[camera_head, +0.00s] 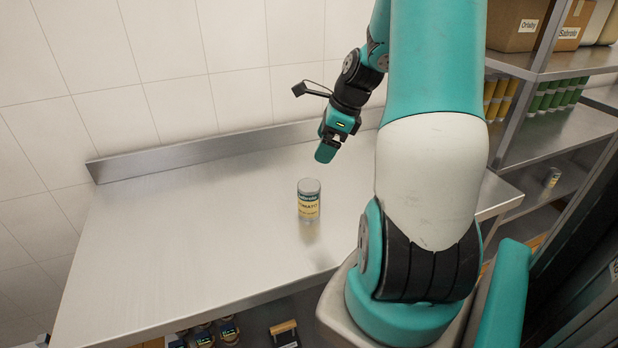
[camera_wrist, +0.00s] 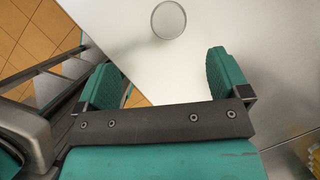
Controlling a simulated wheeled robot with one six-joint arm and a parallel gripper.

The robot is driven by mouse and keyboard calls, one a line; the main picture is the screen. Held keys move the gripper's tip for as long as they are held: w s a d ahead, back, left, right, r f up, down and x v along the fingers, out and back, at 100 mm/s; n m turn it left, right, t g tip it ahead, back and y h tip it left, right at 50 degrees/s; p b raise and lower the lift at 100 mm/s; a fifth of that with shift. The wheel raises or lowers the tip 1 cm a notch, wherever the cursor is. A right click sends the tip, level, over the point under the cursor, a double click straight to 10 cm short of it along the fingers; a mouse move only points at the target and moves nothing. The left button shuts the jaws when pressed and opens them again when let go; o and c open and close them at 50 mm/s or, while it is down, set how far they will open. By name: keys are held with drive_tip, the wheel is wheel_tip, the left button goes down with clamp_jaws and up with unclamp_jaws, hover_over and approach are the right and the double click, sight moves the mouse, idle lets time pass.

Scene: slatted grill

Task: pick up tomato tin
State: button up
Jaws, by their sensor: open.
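The round top of the tin (camera_wrist: 168,19) shows beyond the fingertips, near the top edge of that view.
The steel table (camera_head: 190,240) is otherwise bare, with a raised back edge (camera_head: 200,152) along the wall. A shelf rack (camera_head: 560,130) with cardboard boxes (camera_head: 517,25) and several yellow and green tins stands at the right. More tins (camera_head: 229,330) sit under the table's front edge.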

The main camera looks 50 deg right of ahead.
sight(310, 184)
drive_tip(key=shift+m, duration=0.8)
drive_tip(key=x, duration=0.3)
drive_tip(key=d+p+x, duration=0.1)
drive_tip(key=x, duration=0.3)
drive_tip(key=p+x, duration=0.1)
drive_tip(key=x, duration=0.2)
drive_tip(key=shift+s+d+f, duration=0.3)
drive_tip(key=shift+d+f, duration=0.05)
drive_tip(key=shift+f, duration=0.1)
drive_tip(key=shift+p+x, duration=1.5)
drive_tip(key=shift+x, duration=1.65)
drive_tip(key=shift+d, duration=0.1)
drive_tip(key=shift+c, duration=0.4)
drive_tip(key=c, duration=1.3)
drive_tip(key=shift+r, duration=0.1)
wheel_tip(310, 184, up, 20)
drive_tip(key=b, duration=0.3)
drive_tip(key=shift+b, duration=0.3)
